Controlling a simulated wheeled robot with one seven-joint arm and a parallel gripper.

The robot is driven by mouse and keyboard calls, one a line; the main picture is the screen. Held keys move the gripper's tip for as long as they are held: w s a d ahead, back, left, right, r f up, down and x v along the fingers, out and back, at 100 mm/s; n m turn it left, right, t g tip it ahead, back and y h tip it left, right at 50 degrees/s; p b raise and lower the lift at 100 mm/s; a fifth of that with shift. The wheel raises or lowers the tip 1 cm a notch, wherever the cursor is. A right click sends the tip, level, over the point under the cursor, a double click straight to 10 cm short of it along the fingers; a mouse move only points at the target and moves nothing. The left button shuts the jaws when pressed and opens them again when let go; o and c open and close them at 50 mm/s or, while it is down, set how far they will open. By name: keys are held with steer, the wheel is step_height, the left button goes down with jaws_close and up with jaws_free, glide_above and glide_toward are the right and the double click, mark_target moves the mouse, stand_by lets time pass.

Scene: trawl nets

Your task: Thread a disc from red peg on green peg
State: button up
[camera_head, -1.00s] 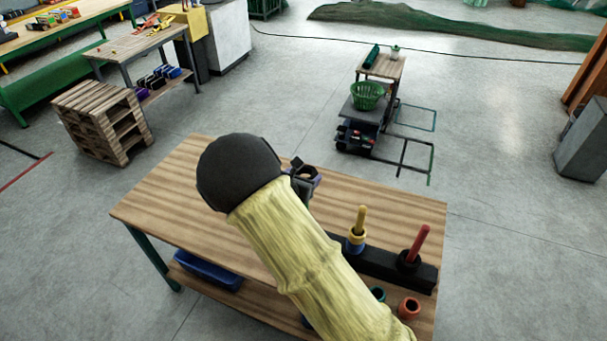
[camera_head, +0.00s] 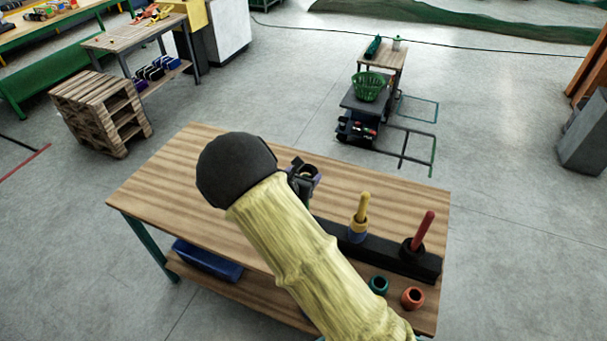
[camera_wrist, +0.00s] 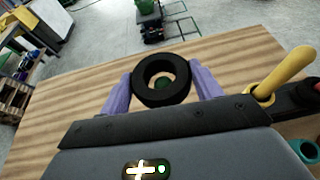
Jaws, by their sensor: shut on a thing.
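My gripper (camera_wrist: 162,83) is shut on a black disc (camera_wrist: 160,99), held by its sides between two purple fingers above the table. Something round and green shows through the disc's hole in the wrist view. It may be the green peg's top, but I cannot tell whether the disc is around it.
The yellow peg (camera_head: 363,206) carries yellow and blue discs and stands close to the right of my gripper. A teal ring (camera_head: 378,286) and an orange ring (camera_head: 413,298) lie on the table (camera_head: 165,180) in front of the base. The table's left part is clear.

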steer(key=shift+f, duration=0.35)
steer(key=o, duration=1.1)
steer(key=b+v, duration=0.4)
steer(key=v, duration=1.3)
steer(key=shift+s+a, duration=0.1)
steer(key=shift+s, duration=0.1)
